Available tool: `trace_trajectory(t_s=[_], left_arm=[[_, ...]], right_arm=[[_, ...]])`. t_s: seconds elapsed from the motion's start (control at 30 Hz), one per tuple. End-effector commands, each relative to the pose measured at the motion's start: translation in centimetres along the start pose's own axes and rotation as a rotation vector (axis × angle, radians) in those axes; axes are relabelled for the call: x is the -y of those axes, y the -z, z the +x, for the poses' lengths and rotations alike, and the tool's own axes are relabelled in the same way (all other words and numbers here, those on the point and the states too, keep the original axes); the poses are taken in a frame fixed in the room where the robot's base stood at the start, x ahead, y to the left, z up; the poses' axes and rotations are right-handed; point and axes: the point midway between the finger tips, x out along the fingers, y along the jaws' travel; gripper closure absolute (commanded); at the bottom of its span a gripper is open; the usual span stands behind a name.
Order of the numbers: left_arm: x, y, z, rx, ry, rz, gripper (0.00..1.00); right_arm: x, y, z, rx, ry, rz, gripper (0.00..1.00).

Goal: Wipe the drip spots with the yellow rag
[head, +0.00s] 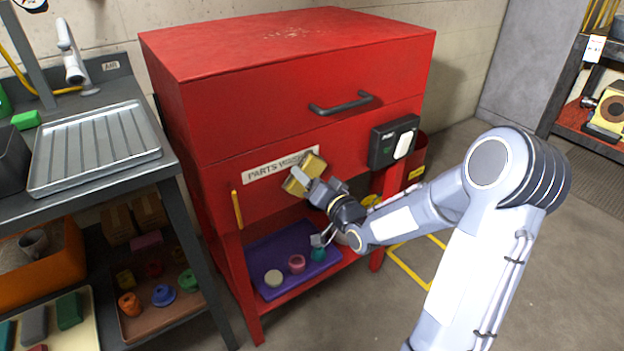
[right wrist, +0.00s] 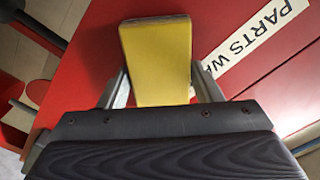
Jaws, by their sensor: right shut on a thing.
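My right gripper (head: 308,180) is shut on the yellow rag (head: 294,184), which looks like a thick, blocky pad. In the right wrist view the rag (right wrist: 156,60) sits between the two fingers (right wrist: 162,88). The gripper is in front of the red parts washer (head: 215,120), at the right end of its "PARTS WASHER" label (head: 265,168). I cannot tell whether the rag touches the front. Pale specks (head: 291,33) mark the washer's top; I cannot tell whether these are the drip spots. My left gripper is not in view.
A black handle (head: 341,104) and a black control box (head: 394,142) stick out from the washer's front. A purple tray (head: 262,245) with small round parts lies on its lower shelf. A bench with a ribbed metal drainboard (head: 95,145) stands at the left.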

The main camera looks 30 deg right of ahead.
Motion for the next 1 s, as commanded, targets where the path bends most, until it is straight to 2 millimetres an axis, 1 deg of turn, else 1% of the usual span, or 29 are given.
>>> trace_trajectory(t_s=[0.03,0.6,0.73,1.0], left_arm=[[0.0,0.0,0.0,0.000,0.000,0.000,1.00],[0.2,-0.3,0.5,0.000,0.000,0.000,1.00],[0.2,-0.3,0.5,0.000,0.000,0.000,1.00],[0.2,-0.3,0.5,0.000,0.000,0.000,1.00]], right_arm=[[0.4,-0.1,0.0,0.001,0.011,-0.002,0.60],[0.1,0.0,-5.4,0.000,0.004,-0.002,0.60],[0.1,0.0,-5.9,0.000,0.004,0.000,0.60],[0.1,0.0,-6.0,0.000,0.004,0.000,0.60]])
